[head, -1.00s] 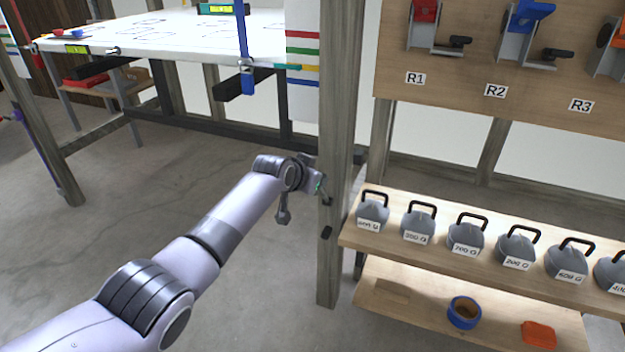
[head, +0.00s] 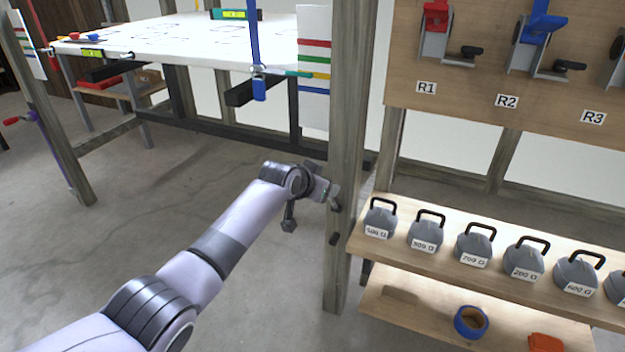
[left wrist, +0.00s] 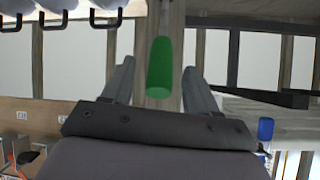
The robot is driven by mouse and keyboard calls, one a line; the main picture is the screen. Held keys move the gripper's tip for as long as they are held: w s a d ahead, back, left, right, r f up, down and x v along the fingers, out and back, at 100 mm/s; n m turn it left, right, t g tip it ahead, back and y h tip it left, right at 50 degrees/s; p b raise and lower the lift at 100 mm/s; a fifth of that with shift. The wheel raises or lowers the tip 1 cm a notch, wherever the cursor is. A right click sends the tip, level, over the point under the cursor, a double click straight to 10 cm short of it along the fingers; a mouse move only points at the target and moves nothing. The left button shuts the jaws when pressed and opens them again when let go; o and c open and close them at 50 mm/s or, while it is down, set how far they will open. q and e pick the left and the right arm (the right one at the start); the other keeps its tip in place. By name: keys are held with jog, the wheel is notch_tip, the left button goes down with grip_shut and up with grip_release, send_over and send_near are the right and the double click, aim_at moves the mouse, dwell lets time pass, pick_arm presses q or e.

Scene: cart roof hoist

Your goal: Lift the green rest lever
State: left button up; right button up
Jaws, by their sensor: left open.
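The green rest lever (left wrist: 160,66) shows in the left wrist view as a green grip on a lighter rod, at the upper middle, in front of a wooden post. It lies between the two spread fingers of my left gripper (left wrist: 160,85), with a gap on each side. In the head view my left gripper (head: 328,194) is beside the wooden post (head: 345,130), at about mid height. There the gripper hides most or all of the lever. My right gripper is in neither view.
A shelf (head: 450,285) with several grey labelled weights stands right of the post. A blue tape roll (head: 470,322) is on the lower shelf. A panel (head: 460,97) with labels R1, R2 and R3 is above. A white-topped table (head: 180,42) stands behind; floor at left is clear.

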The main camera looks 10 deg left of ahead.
pick_arm(q)
jog(key=shift+p+v, duration=1)
jog(key=shift+v, duration=1.8)
